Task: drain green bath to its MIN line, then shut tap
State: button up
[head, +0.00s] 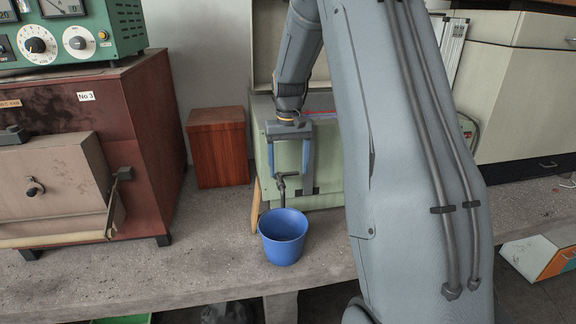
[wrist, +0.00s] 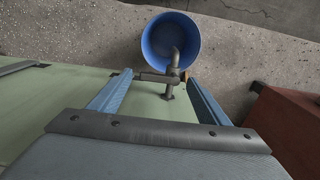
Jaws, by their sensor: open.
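The pale green bath (head: 329,184) stands on the bench, partly hidden behind my arm. Its tap (head: 281,188) sticks out of the front, with the spout above a blue bucket (head: 283,238). My gripper (head: 288,174) points down in front of the bath, open, its blue fingers apart. In the wrist view, the tap (wrist: 172,62) shows between and beyond the fingertips, its lever lying crosswise with one end close to the left finger. The bucket (wrist: 158,40) lies beneath the spout. I see no water stream. No MIN line or water level can be made out.
A dark red furnace box (head: 150,140) stands at the left, with a green meter unit (head: 75,35) on top. A wooden box (head: 218,147) stands behind. Bare bench (head: 205,240) lies left of the bucket; the bench's front edge is just before it.

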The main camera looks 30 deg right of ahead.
jog(key=c, duration=1)
jog(key=shift+c, duration=0.2)
jog(key=shift+m, duration=0.3)
jog(key=shift+s+a+m, duration=0.15)
jog(key=shift+s+m, duration=0.05)
jog(key=shift+m, duration=1)
jog(key=shift+s+a+m, duration=0.15)
jog(key=shift+s+m, duration=0.05)
jog(key=shift+m, duration=1)
jog(key=shift+s+a+m, duration=0.15)
jog(key=shift+s+m, duration=0.05)
jog(key=shift+m, duration=1)
jog(key=o, duration=1)
